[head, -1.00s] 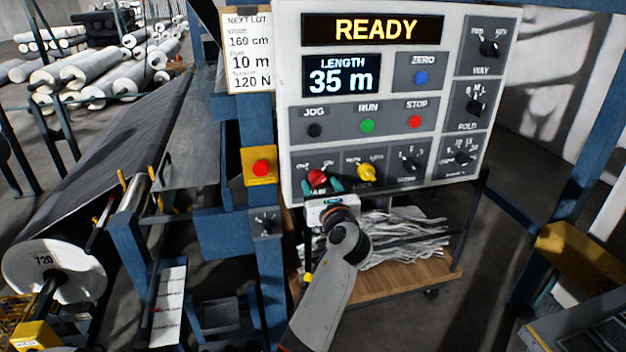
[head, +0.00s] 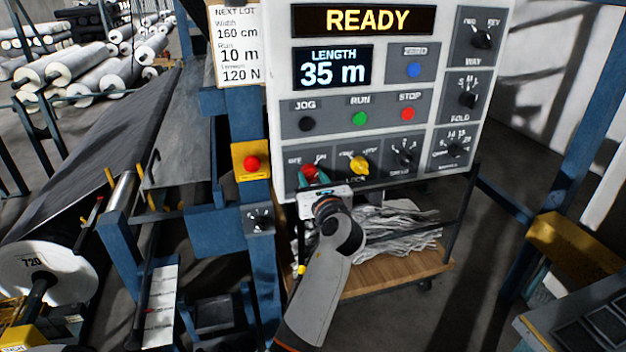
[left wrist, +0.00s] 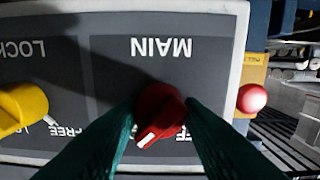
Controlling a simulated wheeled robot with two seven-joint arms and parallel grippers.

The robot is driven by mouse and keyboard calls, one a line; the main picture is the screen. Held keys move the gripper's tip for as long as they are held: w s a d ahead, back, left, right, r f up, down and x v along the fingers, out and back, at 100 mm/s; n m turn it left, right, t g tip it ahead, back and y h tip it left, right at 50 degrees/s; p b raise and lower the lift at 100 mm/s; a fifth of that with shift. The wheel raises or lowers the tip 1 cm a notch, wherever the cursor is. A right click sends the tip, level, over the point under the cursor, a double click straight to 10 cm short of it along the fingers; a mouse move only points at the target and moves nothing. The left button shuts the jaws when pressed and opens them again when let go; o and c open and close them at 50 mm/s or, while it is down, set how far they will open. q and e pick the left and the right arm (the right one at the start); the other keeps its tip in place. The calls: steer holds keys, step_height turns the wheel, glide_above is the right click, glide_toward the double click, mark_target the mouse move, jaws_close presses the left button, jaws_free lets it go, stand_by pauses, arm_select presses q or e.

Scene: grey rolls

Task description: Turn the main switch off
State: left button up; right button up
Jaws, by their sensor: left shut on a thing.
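The main switch is a red knob (head: 309,171) at the lower left of the control panel (head: 405,190), with OFF at its left and ON at its right. In the upside-down left wrist view the red knob (left wrist: 160,98) sits under the word MAIN, and its white mark points down-left, away from the partly covered OFF label, which is the ON side. My left gripper (head: 314,177) is shut on the knob, with a teal finger on each side. The fingers hide the ON label in the wrist view. My right gripper is not in view.
A yellow lock knob (head: 359,165) sits just right of the switch. A red button on a yellow box (head: 252,163) is on the blue post at left. The display (head: 365,19) reads READY. A wooden cart (head: 400,272) with grey scraps stands below the panel.

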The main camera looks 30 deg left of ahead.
arm_select(q)
steer(key=n, duration=0.3)
steer(key=shift+n, duration=0.4)
steer(key=n, duration=0.2)
steer(key=shift+n, duration=0.4)
steer(key=n+b, duration=0.1)
steer(key=n, duration=0.1)
steer(key=shift+n, duration=0.4)
steer(key=n+b, duration=0.2)
steer(key=n, duration=0.3)
steer(key=shift+w, duration=0.1)
steer(key=shift+r+n+b, duration=0.15)
steer(key=shift+n+b, duration=0.8)
steer(key=shift+n, duration=0.75)
steer(key=shift+r, duration=0.1)
